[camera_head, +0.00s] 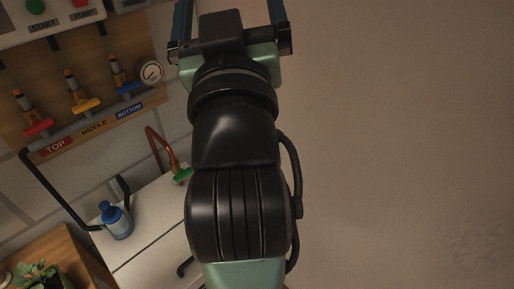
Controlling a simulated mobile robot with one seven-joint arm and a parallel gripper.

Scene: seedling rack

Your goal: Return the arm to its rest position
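My arm rises through the middle of the head view, with black joints and pale green links. My gripper (230,20) is at the top edge of the view. Its two dark blue fingers stand wide apart, and the space between them that shows looks empty. The fingertips are cut off by the frame edge. The arm hides part of the wall and of the white cabinet behind it.
At left, a wooden valve board (80,75) carries red, yellow and blue valves and a gauge (151,71). Below are a white cabinet (150,235), a blue-capped bottle (115,220), a copper tap (165,150) and a plant (38,276). The right side is bare.

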